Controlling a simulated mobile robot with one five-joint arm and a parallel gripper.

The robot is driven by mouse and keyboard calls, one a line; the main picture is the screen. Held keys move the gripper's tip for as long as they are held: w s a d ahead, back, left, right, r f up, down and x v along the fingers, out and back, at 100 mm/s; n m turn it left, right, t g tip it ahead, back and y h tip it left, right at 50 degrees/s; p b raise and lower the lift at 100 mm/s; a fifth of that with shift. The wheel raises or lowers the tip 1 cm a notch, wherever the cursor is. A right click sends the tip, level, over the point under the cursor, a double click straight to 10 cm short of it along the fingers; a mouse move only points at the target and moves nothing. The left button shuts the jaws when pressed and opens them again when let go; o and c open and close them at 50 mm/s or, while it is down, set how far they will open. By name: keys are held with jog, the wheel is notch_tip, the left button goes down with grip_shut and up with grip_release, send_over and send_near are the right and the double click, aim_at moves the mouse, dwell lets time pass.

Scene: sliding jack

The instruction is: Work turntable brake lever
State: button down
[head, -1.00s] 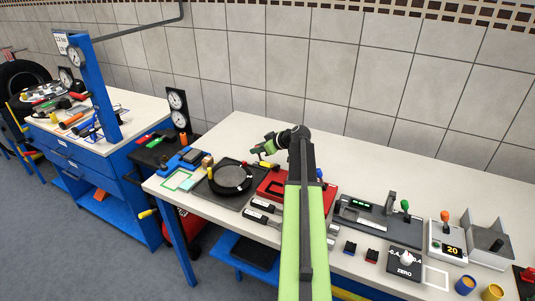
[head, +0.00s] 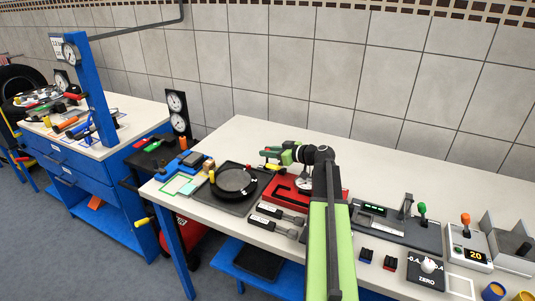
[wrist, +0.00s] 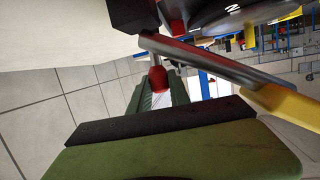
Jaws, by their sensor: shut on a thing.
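The turntable (head: 234,182) is a black ring-edged disc on a dark plate at the left part of the near bench. My gripper (head: 270,156) is just behind and right of it, low over the bench. In the wrist view, the green fingers of my gripper (wrist: 157,88) are shut on a red knob (wrist: 158,78), which looks like the brake lever's end. A dark piece and the disc edge show above it. In the head view, the knob and stem cannot be told apart from the gripper.
A red tray (head: 287,190) lies right of the turntable, under my arm. Black-and-grey tools (head: 276,213) lie in front. A grey bar with a yellow handle (wrist: 290,105) crosses close to my gripper in the wrist view. The bench behind is clear.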

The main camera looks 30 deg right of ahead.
jog(key=shift+d+r, duration=0.15)
jog(key=shift+d, duration=0.05)
jog(key=c, duration=1.2)
grip_release()
jog(key=shift+s, duration=0.1)
jog(key=shift+c, duration=0.2)
jog(key=shift+a, duration=0.2)
notch_tip(320, 180, up, 5)
jog(key=p, duration=0.5)
jog(key=s+d+r+p, duration=0.6)
jog(key=s, duration=0.3)
jog(key=shift+s+d, duration=0.2)
jog(key=shift+d, duration=0.1)
